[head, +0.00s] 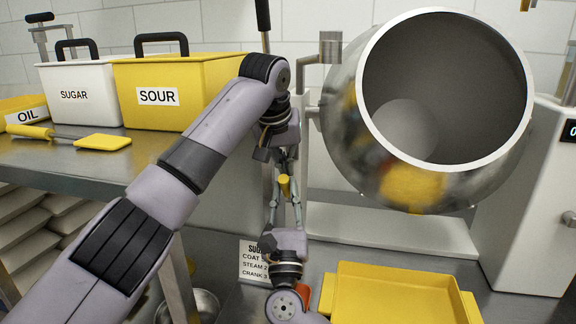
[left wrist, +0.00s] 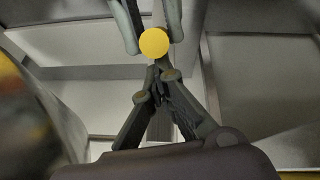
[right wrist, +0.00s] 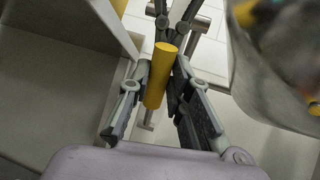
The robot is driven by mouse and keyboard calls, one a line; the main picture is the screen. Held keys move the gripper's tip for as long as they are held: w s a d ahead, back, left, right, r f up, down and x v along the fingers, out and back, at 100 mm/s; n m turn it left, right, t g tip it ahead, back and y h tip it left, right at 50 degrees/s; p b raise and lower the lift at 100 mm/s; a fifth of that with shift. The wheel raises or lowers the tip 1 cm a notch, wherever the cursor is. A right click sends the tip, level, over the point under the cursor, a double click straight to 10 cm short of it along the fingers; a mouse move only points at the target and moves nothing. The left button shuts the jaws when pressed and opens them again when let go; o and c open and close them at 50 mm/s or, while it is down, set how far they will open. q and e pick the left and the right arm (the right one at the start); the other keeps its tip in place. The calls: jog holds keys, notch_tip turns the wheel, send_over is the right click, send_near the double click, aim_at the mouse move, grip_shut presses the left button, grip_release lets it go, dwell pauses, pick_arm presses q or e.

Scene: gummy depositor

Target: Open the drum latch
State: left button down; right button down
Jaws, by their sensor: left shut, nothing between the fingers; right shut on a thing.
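The steel drum (head: 345,110) stands at the right of the head view, its white-rimmed mouth tilted forward. A yellow cylindrical handle (head: 284,186) is left of it; I take it for the latch handle. My right gripper (head: 282,195) reaches up from below and is shut on this handle (right wrist: 158,78), seen between its fingers in the right wrist view. My left gripper (head: 286,158) points down just above, shut and empty. In the left wrist view, the handle's round end (left wrist: 154,43) shows just beyond the left fingertips (left wrist: 163,80). The handle's mounting is mostly hidden.
A yellow tray (head: 400,290) lies on the lower counter below the drum. A white SUGAR bin (head: 95,110) and yellow SOUR bin (head: 205,75) stand on the left shelf with a yellow spatula (head: 100,141). A metal post (head: 331,48) stands beside the drum. The two grippers are very close together.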

pick_arm(q)
jog(key=shift+s+f, duration=0.3)
pick_arm(e)
jog(key=shift+w+d, duration=0.2)
jog(key=shift+d, duration=0.05)
jog(key=c, duration=1.9)
grip_release()
pick_arm(q)
jog(key=shift+a+r, duration=0.15)
pick_arm(e)
jog(key=o, duration=0.4)
jog(key=shift+s+a, duration=0.15)
jog(key=shift+a, duration=0.05)
jog(key=shift+o, duration=0.2)
